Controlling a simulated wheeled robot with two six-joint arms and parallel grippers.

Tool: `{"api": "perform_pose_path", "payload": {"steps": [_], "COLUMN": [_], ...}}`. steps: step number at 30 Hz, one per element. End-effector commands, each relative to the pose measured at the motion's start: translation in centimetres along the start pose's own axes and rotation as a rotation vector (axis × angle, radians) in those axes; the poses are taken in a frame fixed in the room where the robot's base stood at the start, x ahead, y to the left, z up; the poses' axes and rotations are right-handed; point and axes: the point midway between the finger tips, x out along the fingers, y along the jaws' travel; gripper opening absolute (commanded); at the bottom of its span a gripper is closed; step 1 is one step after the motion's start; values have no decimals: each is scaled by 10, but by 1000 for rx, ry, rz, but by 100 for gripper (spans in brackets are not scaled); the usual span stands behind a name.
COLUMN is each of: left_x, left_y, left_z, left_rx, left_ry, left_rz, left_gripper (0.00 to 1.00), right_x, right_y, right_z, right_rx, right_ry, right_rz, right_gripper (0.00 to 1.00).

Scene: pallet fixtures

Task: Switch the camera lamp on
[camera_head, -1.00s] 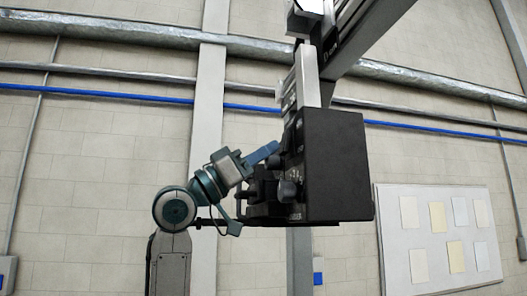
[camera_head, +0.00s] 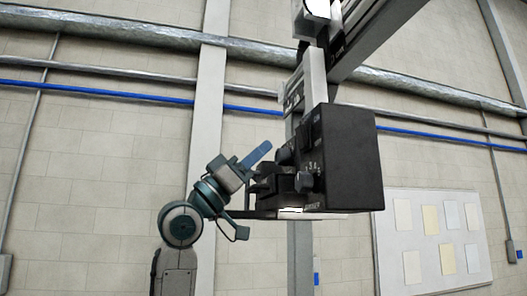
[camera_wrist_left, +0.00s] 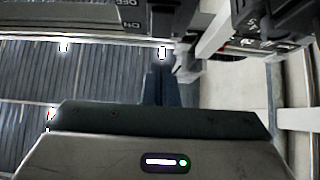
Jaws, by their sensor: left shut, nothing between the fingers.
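The black camera box (camera_head: 347,160) hangs from an overhead arm, with knobs on its left-facing panel. A bright white strip (camera_head: 290,210) shows at its lower edge, and its underside glows. My left gripper (camera_head: 267,146) is shut and empty, its blue fingers pointing up and right just left of the box; a small gap seems to show. In the left wrist view the shut fingers (camera_wrist_left: 163,72) point at a panel with OFF and ON lettering (camera_wrist_left: 131,15). A dark part (camera_wrist_left: 176,14) beside the lettering may be the switch; its position is unclear. My right gripper is not in view.
A grey overhead beam (camera_head: 385,35) slopes up to the right, with a bright white patch (camera_head: 318,8) beside it. A board with several paper sheets (camera_head: 436,240) hangs on the wall at right. Free space lies left of my left arm.

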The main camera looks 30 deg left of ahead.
Motion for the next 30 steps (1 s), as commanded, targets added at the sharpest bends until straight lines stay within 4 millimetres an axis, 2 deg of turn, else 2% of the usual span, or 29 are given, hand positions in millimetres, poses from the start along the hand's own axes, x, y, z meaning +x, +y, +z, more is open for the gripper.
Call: {"api": "perform_pose_path", "payload": {"steps": [1, 6, 15, 24, 30], "left_x": [-11, -35, -80, -90, -90], "left_y": [0, -1, -1, 0, 0], "left_z": [6, 12, 20, 20, 20], "left_rx": [4, 3, 4, 0, 0], "left_ry": [-1, -3, -2, -1, -1], "left_rz": [-2, -3, -3, 0, -1], "left_gripper": [0, 0, 0, 0, 0], "right_x": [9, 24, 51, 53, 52], "right_y": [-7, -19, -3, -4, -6], "right_z": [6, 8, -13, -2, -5], "right_rx": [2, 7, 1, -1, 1], "right_ry": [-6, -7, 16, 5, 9], "right_rz": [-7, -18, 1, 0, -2], "right_gripper": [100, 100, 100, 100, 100]}}
